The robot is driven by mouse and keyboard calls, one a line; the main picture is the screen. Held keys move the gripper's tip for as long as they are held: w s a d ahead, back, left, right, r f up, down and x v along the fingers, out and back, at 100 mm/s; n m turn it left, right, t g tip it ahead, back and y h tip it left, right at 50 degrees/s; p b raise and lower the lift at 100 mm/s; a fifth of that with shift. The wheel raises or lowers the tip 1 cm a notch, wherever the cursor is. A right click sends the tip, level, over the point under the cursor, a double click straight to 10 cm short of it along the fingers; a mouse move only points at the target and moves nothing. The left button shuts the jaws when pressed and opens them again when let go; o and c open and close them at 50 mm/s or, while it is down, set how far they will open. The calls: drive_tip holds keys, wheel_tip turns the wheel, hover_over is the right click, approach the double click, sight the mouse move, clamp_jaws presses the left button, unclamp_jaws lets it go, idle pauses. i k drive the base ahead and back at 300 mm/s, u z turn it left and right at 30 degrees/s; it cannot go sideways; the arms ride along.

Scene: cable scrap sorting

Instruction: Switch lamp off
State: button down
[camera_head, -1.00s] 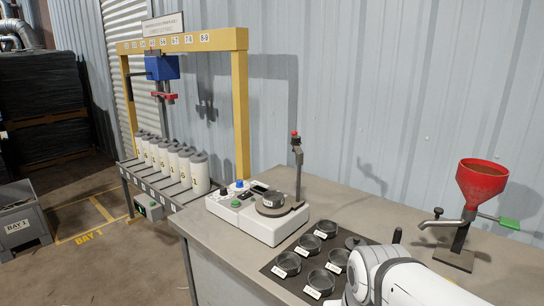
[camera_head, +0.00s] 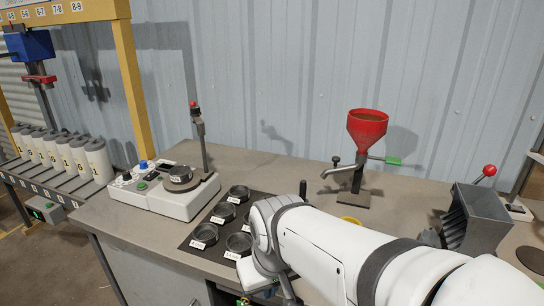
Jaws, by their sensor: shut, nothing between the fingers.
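No lamp can be made out with certainty. A white bench device (camera_head: 185,206) stands on the left of the table, with a blue knob, dark knobs and a green button (camera_head: 141,186) on its panel. A dark round part (camera_head: 180,176) sits on it. A dark post (camera_head: 203,145) with a red top rises at its right; whether this is a lamp I cannot tell. My white arm reaches in from the lower right, its wrist over the table right of this device. My gripper cannot be made out; the arm and the frame edge hide that end.
Several dark cups stand on a black mat (camera_head: 193,241), partly behind my arm. A red funnel (camera_head: 367,130) on a stand is at the back. A grey metal chute (camera_head: 478,220) and a red-ball lever (camera_head: 489,170) are at the right. A yellow frame (camera_head: 133,90) with white canisters stands left.

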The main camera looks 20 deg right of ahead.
sight(513, 206)
drive_tip(key=z, duration=2.35)
